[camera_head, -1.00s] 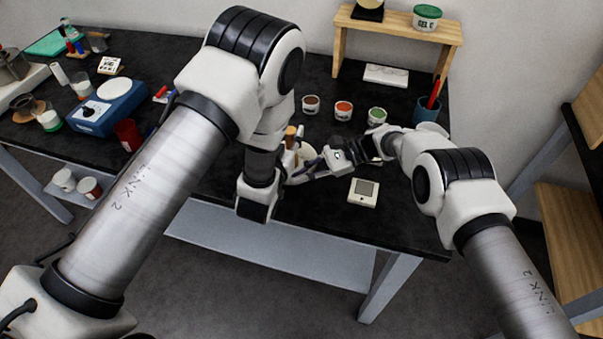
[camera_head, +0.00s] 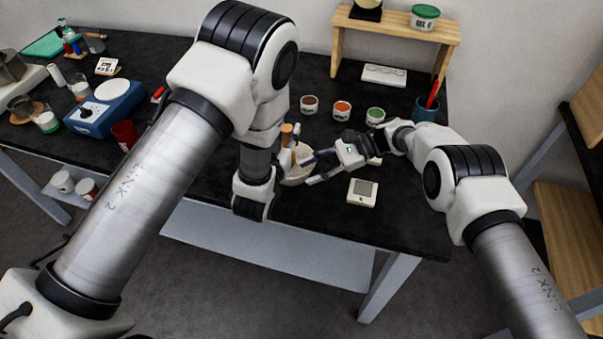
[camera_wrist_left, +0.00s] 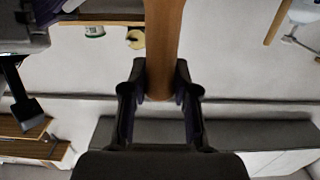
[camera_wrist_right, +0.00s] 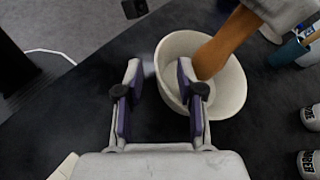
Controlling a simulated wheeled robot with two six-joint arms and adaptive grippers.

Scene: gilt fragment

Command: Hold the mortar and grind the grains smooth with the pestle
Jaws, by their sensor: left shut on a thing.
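The mortar (camera_head: 297,178) is a cream bowl on the black bench; the right wrist view shows its round rim and inside (camera_wrist_right: 236,88). The brown wooden pestle (camera_head: 287,134) stands tilted in it, its lower end inside the bowl. My left gripper (camera_wrist_left: 160,92) is shut on the pestle above the mortar. My right gripper (camera_wrist_right: 158,68) is open at the mortar's side, with one finger outside the rim and the other appearing over the bowl's opening. It also shows in the head view (camera_head: 315,167). I cannot make out any grains.
Three small labelled tubs, such as the red-topped one (camera_head: 342,108), stand behind the mortar. A small scale (camera_head: 362,192) lies to the right near the front edge. A teal cup (camera_head: 426,109) and a wooden shelf (camera_head: 395,28) stand at the back right. A blue device (camera_head: 104,108) is left.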

